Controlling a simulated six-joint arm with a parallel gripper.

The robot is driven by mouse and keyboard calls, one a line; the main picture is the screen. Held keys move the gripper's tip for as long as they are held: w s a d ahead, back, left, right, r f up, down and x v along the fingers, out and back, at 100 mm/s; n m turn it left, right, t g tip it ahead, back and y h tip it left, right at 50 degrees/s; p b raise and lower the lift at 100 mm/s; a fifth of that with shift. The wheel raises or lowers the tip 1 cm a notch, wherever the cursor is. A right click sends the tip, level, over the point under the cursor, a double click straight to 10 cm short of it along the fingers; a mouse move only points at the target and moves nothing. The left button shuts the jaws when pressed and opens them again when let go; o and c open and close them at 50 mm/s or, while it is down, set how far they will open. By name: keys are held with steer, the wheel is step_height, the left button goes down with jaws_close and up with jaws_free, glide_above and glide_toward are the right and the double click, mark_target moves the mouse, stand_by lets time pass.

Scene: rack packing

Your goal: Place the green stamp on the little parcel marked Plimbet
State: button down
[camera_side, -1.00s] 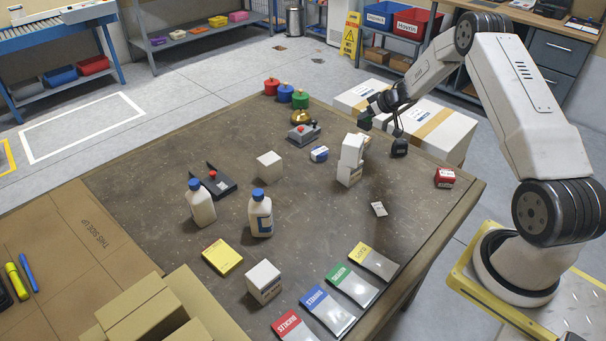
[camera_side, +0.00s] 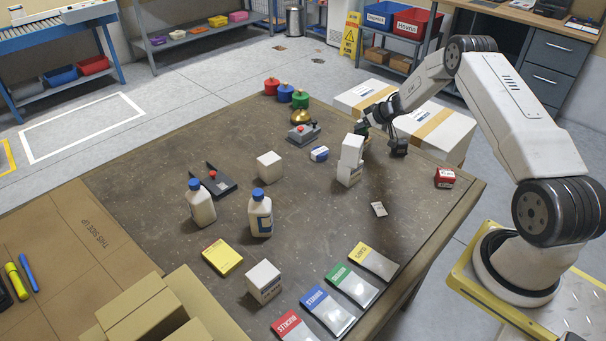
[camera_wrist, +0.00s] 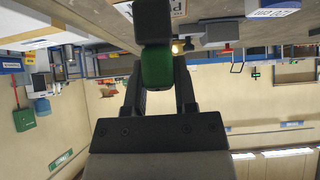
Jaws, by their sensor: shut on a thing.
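My gripper (camera_wrist: 158,85) is shut on the green stamp (camera_wrist: 157,68), which shows between the fingers in the wrist view. A dark block sits at the stamp's far end. In the side view my gripper (camera_side: 364,128) points sideways, just behind the top of a stack of white boxes (camera_side: 349,160). Whether the stamp touches the stack cannot be told. The name Plimbet cannot be read on any box.
Around the stack stand a blue-and-white box (camera_side: 319,153), a red box (camera_side: 445,178), a white cube (camera_side: 269,166) and a labelled white box (camera_side: 264,281). Two bottles (camera_side: 260,215) stand left. Round red, blue and green pots (camera_side: 300,99) stand behind. Bare tabletop lies in the middle.

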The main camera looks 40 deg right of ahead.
steer(key=shift+f, duration=0.1)
steer(key=shift+c, duration=2)
jaws_free()
steer(key=shift+s+r, duration=0.2)
steer(key=shift+r, duration=0.2)
steer(key=v, duration=1.1)
steer(key=shift+s+r, duration=0.1)
